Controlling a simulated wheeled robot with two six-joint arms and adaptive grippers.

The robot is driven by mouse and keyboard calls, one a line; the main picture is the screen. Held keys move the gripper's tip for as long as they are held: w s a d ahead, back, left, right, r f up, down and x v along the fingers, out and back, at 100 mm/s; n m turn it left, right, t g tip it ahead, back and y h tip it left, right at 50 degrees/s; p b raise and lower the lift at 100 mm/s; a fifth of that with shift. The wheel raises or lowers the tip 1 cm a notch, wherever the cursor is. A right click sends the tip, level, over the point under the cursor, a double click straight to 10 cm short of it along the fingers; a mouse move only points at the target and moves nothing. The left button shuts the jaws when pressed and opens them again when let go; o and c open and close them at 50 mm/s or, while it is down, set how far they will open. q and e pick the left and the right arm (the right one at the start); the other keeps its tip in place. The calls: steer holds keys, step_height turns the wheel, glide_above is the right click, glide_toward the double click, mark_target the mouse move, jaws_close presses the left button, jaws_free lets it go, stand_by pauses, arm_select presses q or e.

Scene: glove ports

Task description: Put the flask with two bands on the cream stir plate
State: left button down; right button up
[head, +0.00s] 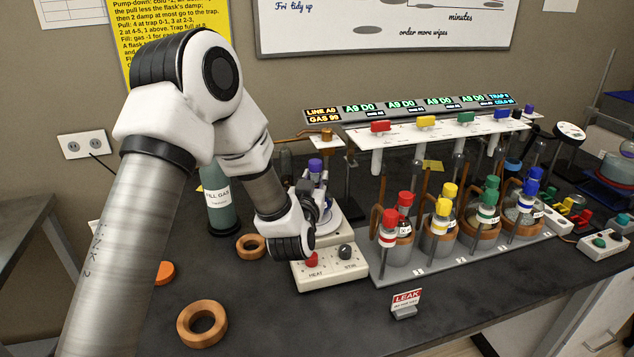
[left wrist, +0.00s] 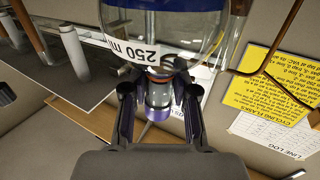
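The cream stir plate (head: 325,279) stands on the bench with a red HEAT knob and a dark STIR knob in front. A clear round flask (left wrist: 150,22) marked 250 ml fills the top of the left wrist view, with a dark blue-purple band on its body. In the head view it is largely hidden by my left gripper (head: 308,200), above the plate's round top. My left gripper's fingers (left wrist: 160,103) are on both sides of the flask's neck and appear closed on it. I cannot tell whether the flask touches the plate, nor count its bands. My right gripper is out of view.
A rack (head: 430,258) of capped flasks in several colours stands to the right. A LEAK sign (head: 405,303) is in front. Cork rings (head: 202,323) and a green gas bottle (head: 220,208) are to the left. The front bench is mostly clear.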

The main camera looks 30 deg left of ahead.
arm_select(q)
steer(key=c, duration=0.9)
jaws_free()
steer(key=shift+s, duration=0.1)
steer(key=shift+s+r, duration=0.15)
steer(key=shift+s, duration=0.1)
steer(key=shift+w, duration=0.1)
steer(key=shift+s+d+f, duration=0.15)
steer(key=shift+s+f, duration=0.05)
steer(key=shift+s, duration=0.15)
steer(key=p+v, duration=0.4)
steer(key=v, duration=0.7)
steer(key=shift+r, duration=0.25)
steer(key=shift+s+d, duration=0.1)
